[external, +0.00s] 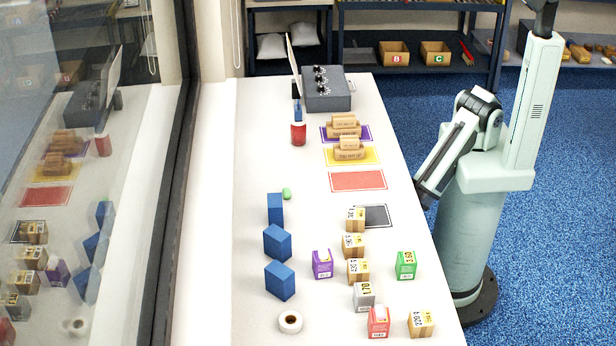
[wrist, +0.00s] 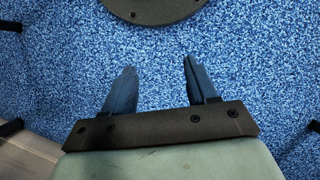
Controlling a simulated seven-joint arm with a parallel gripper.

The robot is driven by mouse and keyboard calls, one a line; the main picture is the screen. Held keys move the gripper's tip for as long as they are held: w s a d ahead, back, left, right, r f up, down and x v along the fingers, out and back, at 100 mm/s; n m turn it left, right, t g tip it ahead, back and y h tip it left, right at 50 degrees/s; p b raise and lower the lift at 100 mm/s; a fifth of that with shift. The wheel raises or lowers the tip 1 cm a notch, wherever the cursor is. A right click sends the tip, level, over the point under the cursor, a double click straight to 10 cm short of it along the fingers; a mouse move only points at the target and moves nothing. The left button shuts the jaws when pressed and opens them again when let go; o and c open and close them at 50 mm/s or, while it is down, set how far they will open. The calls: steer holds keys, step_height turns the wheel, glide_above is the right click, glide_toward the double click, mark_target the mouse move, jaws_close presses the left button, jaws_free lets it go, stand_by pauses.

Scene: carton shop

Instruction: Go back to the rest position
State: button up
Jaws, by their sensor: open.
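My gripper (wrist: 160,62) is open in the wrist view. Its two dark blue fingers stand apart with nothing between them, above the blue speckled floor (wrist: 150,45). The dark round foot of my base shows at the top of that view. In the external view my arm (external: 490,130) stands at the right of the white table (external: 215,230), folded down beside its right edge. My gripper's fingers cannot be made out there.
The table holds several cartons, such as a green one (external: 406,266), blue blocks (external: 280,281), a tape roll (external: 290,321), coloured mats (external: 357,180) with brown packages (external: 349,150), and a grey control box (external: 326,90). Shelves with bins (external: 394,54) stand behind. Open floor (external: 560,200) lies to the right.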

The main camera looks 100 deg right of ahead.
steer(key=s+d+r+m+g+y, duration=0.1)
steer(key=s+d+r+m, duration=0.1)
steer(key=d, duration=0.6)
steer(key=s+d+r+m+g+y, duration=0.1)
steer(key=s+d+r+m, duration=0.1)
steer(key=s+d, duration=0.3)
steer(key=shift+s+d+r+m+g+y, duration=0.3)
steer(key=shift+d+m, duration=0.4)
steer(key=shift+d, duration=0.95)
